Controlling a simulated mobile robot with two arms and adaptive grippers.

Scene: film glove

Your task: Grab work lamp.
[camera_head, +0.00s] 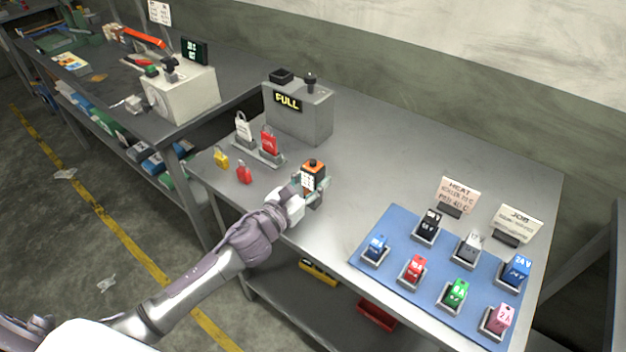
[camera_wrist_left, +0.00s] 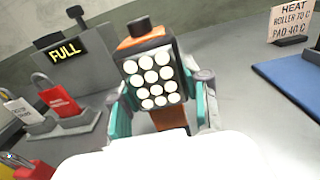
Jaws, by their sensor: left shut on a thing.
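The work lamp (camera_head: 314,170) is a small orange and black block with a panel of round white lights on its face. It stands upright over the front part of the grey table (camera_head: 370,160). My left gripper (camera_head: 309,192) is shut on it. In the left wrist view the lamp (camera_wrist_left: 152,75) sits between the two teal finger pads of the gripper (camera_wrist_left: 160,105), with its lights facing the camera. I cannot tell whether its base touches the table. My right gripper is not in view.
A grey box with a "FULL" display (camera_head: 288,102) stands behind. Red and white padlocks stand left of the lamp, with loose yellow (camera_head: 221,157) and red (camera_head: 244,172) ones nearer the edge. A blue mat (camera_head: 395,232) with several coloured blocks lies right. The table between is clear.

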